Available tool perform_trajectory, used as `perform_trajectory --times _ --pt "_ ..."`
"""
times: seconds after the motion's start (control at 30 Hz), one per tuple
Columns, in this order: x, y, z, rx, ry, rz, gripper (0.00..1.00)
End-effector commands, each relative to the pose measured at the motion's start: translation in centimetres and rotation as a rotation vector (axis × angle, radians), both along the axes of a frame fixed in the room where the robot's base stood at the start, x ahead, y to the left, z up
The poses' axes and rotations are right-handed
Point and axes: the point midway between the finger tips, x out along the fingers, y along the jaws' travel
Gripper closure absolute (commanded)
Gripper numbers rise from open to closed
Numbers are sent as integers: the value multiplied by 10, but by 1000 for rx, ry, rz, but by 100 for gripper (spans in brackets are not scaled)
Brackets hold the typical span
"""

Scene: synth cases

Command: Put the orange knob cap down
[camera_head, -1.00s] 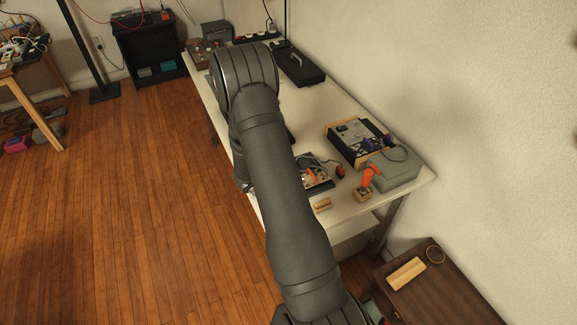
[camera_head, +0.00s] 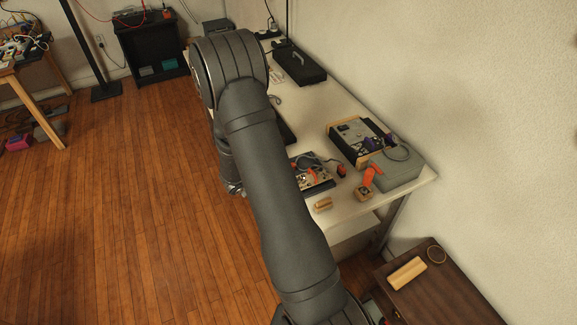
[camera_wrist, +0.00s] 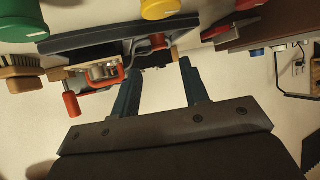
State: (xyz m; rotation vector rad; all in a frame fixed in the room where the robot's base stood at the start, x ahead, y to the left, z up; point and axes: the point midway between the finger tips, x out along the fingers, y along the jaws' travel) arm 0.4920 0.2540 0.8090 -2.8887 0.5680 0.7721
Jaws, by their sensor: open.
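My gripper (camera_wrist: 160,68) shows in the wrist view with its two teal fingers apart and nothing seen between them. Above the pale surface there, a dark-edged device (camera_wrist: 120,38) lies across the view just beyond the fingertips. An orange-red cylindrical piece (camera_wrist: 71,104) sticks out near its left end. I cannot tell whether this is the orange knob cap, and no other piece is clearly that cap. In the head view my own arm hides the gripper and the bench around it.
A green knob (camera_wrist: 20,20) and a yellow knob (camera_wrist: 160,8) show at the wrist view's top edge. On the white bench (camera_head: 325,105) stand a circuit board (camera_head: 318,182), a wooden block (camera_head: 323,204), an orange tool (camera_head: 369,178), a grey box (camera_head: 398,175) and a black case (camera_head: 300,65).

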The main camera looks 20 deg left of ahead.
Motion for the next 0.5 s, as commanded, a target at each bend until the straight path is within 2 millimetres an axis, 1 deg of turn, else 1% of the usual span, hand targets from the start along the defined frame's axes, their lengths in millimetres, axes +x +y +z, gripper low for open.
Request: perform_trajectory --times 0.03,0.2,0.33,0.5 --pt "-10 6 7 2 -1 4 59" --pt "-36 16 24 2 -2 3 59" --pt "-48 21 31 1 -1 2 59" --pt "-54 22 35 1 -2 -1 59"
